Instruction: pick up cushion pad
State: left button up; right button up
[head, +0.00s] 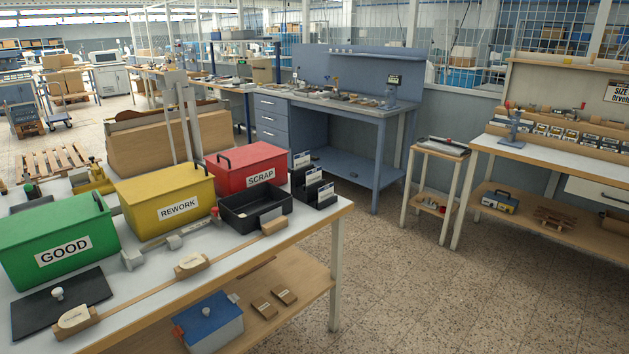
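No thing in the head view is clearly marked as the cushion pad. A flat dark pad or plate (88,290) lies at the front left of the near table, in front of the green GOOD bin; I cannot tell whether it is the cushion pad. A small pale knob (58,294) shows on it. A black open tray (243,221) stands farther right on the same table, in front of the red SCRAP bin; its contents are hard to make out. Neither of my grippers is in view.
The green GOOD bin (55,235), yellow REWORK bin (165,190) and red SCRAP bin (246,163) line the near table (215,235). A black card holder (322,200) stands at its right end. A blue-lidded box (208,316) sits on the lower shelf. Floor (430,290) at right is clear.

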aim_at(73, 317)
jog(key=u, duration=1.45)
jog(key=i, duration=0.15)
